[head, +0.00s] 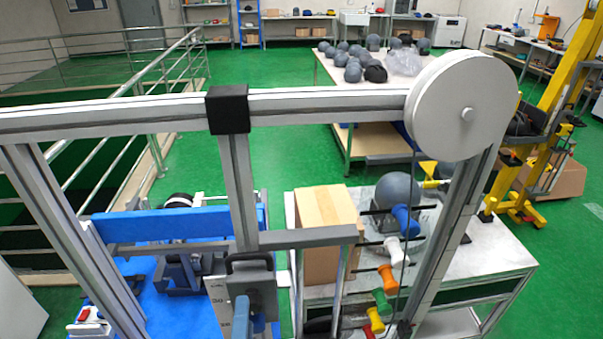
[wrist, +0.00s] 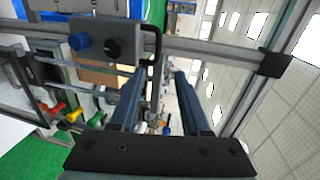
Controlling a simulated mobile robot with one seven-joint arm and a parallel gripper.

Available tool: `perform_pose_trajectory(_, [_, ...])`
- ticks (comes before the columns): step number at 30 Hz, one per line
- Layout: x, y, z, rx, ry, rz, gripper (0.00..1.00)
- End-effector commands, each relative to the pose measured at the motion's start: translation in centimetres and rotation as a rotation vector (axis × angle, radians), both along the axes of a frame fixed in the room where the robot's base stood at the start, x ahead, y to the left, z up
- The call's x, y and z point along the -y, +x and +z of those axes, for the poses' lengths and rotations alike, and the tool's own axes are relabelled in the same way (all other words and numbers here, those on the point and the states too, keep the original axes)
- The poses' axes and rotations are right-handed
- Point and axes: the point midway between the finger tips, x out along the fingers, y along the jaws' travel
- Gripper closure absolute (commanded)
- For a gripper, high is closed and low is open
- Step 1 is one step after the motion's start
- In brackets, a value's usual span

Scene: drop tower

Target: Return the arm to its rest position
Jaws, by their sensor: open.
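My gripper (wrist: 165,74) shows in the wrist view as two long blue-grey fingers, spread apart with nothing held between them. A grey carriage box (wrist: 105,38) with knobs and a black loop handle (wrist: 152,45) lies just beyond the left fingertip; I cannot tell the exact gap. In the head view the carriage box (head: 219,300) hangs low in the middle of the drop tower frame (head: 300,103), its black handle (head: 250,262) on top. Blue-grey finger parts show in front of the box at the bottom edge. The rest of my arm is out of the head view.
A white pulley wheel (head: 462,105) tops the frame's right post. Metal railings (head: 120,95) run at left. Green floor (head: 560,250) is open at right.

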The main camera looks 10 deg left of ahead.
Motion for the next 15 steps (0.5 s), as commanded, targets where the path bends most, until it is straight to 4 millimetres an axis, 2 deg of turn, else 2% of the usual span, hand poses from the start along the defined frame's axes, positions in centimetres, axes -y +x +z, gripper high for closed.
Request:
perform_pose_trajectory(2, [0.1, 0.3, 0.3, 0.016, -0.012, -0.001, 0.53])
perform_pose_trajectory(5, [0.8, 1.8, 2.6, 0.108, -0.095, -0.005, 0.53])
perform_pose_trajectory(8, [2.1, 3.9, 6.8, 0.265, -0.252, -0.028, 0.53])
perform_pose_trajectory(10, [3.2, 5.1, 10.6, 0.392, -0.389, -0.061, 0.53])
perform_pose_trajectory(15, [6.3, 6.2, 19.9, 0.666, -0.737, -0.199, 0.53])
